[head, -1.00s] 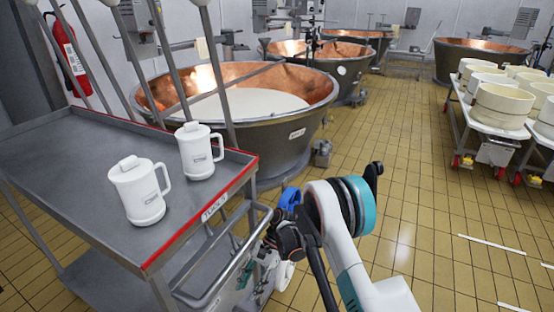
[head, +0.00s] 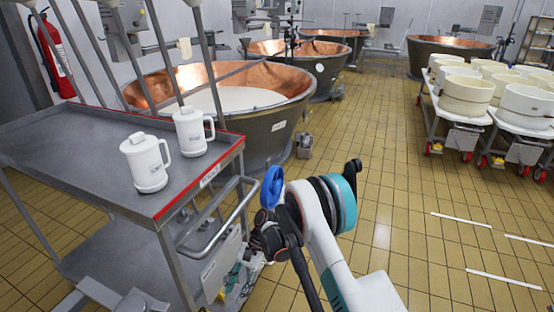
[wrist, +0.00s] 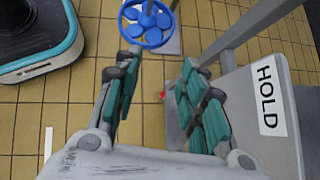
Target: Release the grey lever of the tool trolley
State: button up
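The grey tool trolley (head: 60,140) with a red-edged top stands at the left in the head view. Its bent tube handle (head: 220,222) faces my arm, with a grey plate (head: 218,268) below it. In the wrist view a grey plate with a HOLD label (wrist: 268,95) is at the right, beside my gripper. My gripper (wrist: 155,75) has its teal-padded fingers apart, with floor tiles, a grey part and a small red spot (wrist: 162,95) seen between them. I cannot clearly make out the grey lever in either view.
A blue handwheel (wrist: 147,22) lies beyond the fingertips; a blue ring (head: 272,187) shows beside my wrist. Two white jugs (head: 146,165) (head: 190,135) stand on the trolley. A copper vat (head: 265,125) is behind it.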

jog(key=w+d+r+t, duration=0.1)
jog(key=d+r+t, duration=0.15)
jog(key=r, duration=0.55)
jog(key=w+d+r+n+t, duration=0.1)
jog(key=d+r, duration=0.3)
jog(key=r, duration=0.4)
jog(key=w+d+r+t, duration=0.1)
jog(key=d+r+t, duration=0.15)
jog(key=r, duration=0.55)
jog(key=s+d+r+n+t+h, duration=0.25)
jog(key=s+d+r, duration=0.25)
jog(key=d+r, duration=0.55)
jog(key=s+d+r+n+t+h, duration=0.3)
jog(key=s+d+t, duration=0.3)
jog(key=s+d, duration=0.7)
jog(key=s+r, duration=0.1)
jog(key=s, duration=0.3)
jog(key=shift+d, duration=0.25)
jog(key=shift+w+r, duration=0.1)
